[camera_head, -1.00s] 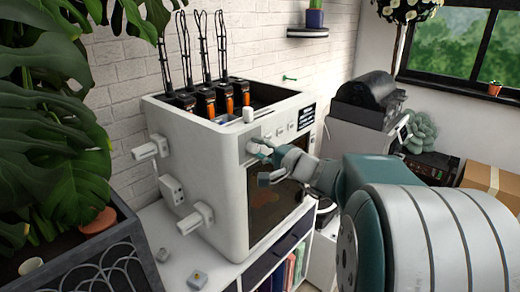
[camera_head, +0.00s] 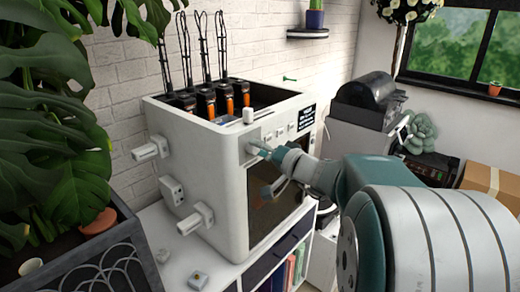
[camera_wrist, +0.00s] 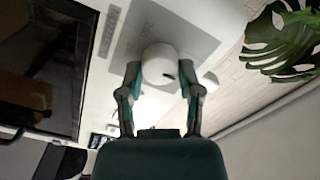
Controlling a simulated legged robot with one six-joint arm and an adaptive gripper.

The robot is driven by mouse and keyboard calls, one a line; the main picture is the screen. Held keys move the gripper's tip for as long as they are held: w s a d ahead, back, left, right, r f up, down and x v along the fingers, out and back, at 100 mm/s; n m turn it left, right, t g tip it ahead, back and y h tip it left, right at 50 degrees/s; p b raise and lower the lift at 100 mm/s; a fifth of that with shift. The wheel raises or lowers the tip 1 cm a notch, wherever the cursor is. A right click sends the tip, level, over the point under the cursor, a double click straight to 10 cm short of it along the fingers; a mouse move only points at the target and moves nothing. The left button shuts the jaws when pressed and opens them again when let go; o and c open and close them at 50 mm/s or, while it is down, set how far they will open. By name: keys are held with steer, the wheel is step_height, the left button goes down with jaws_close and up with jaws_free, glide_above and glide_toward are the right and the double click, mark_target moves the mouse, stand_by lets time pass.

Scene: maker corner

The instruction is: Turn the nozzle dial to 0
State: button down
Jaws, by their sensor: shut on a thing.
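The nozzle dial (camera_wrist: 160,62) is a white round knob with a small dark mark on its face. It sits on a grey panel (camera_wrist: 190,35) on the front of the white machine (camera_head: 195,160). In the wrist view my gripper (camera_wrist: 158,78) has one finger on each side of the dial, shut on it. In the head view my gripper (camera_head: 262,150) is at the upper left of the machine's front, and its fingers hide most of the dial. The scale lettering on the panel is too blurred to read.
The machine stands on a white cabinet (camera_head: 165,245). Its dark front window (camera_wrist: 40,65) lies beside the dial panel. More small knobs (camera_head: 292,127) and a dark screen (camera_head: 306,116) are to the right. A large leafy plant (camera_head: 60,120) stands at the left.

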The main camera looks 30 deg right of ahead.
steer(key=shift+f, duration=0.35)
steer(key=shift+c, duration=1.3)
jaws_free()
steer(key=shift+a, duration=0.1)
steer(key=shift+r, duration=0.15)
steer(key=v, duration=1.2)
